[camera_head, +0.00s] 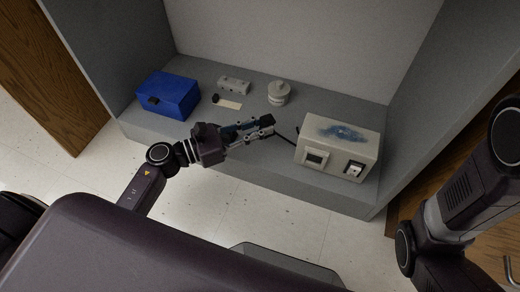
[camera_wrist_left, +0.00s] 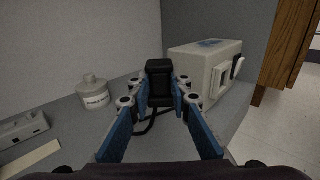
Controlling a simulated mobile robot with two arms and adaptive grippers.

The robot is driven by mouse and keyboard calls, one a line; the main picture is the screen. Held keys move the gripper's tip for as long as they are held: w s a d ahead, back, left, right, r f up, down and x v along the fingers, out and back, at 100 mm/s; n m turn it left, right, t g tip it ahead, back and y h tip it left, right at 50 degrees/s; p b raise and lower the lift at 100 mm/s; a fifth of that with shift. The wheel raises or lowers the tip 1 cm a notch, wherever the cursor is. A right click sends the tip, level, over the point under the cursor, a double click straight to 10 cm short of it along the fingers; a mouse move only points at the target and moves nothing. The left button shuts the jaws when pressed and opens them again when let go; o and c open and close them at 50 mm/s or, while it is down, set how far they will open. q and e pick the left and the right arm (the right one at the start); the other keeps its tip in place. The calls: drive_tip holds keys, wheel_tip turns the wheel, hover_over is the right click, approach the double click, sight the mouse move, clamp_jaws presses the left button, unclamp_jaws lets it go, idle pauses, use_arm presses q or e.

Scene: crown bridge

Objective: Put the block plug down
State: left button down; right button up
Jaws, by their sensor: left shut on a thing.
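The block plug is a black block (camera_wrist_left: 159,82) held between the fingertips of my left gripper (camera_wrist_left: 156,98) in the left wrist view. In the head view my left gripper (camera_head: 252,130) reaches over the front part of the grey shelf, and the dark plug (camera_head: 267,121) shows at its tips. A black cable (camera_head: 286,139) runs from near the plug toward a cream box appliance (camera_head: 350,131) on the right. The gap between the plug and the shelf is hard to judge. My right arm shows at the right, but its gripper is out of view.
A blue box (camera_head: 170,96) stands on the left of the shelf (camera_head: 160,132). Behind are a grey multi-socket block (camera_head: 234,85), a pale strip (camera_head: 230,105) with a small black piece, and a white lidded jar (camera_head: 278,94). Side walls bound the shelf; its front middle is clear.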

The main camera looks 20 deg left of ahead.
sight(260, 151)
use_arm(q)
wheel_tip(260, 151, down, 7)
drive_tip(key=b, duration=0.4)
drive_tip(key=shift+r, duration=0.15)
drive_tip(key=shift+f, duration=0.5)
drive_tip(key=c, duration=1.8)
unclamp_jaws()
drive_tip(key=shift+o, duration=0.2)
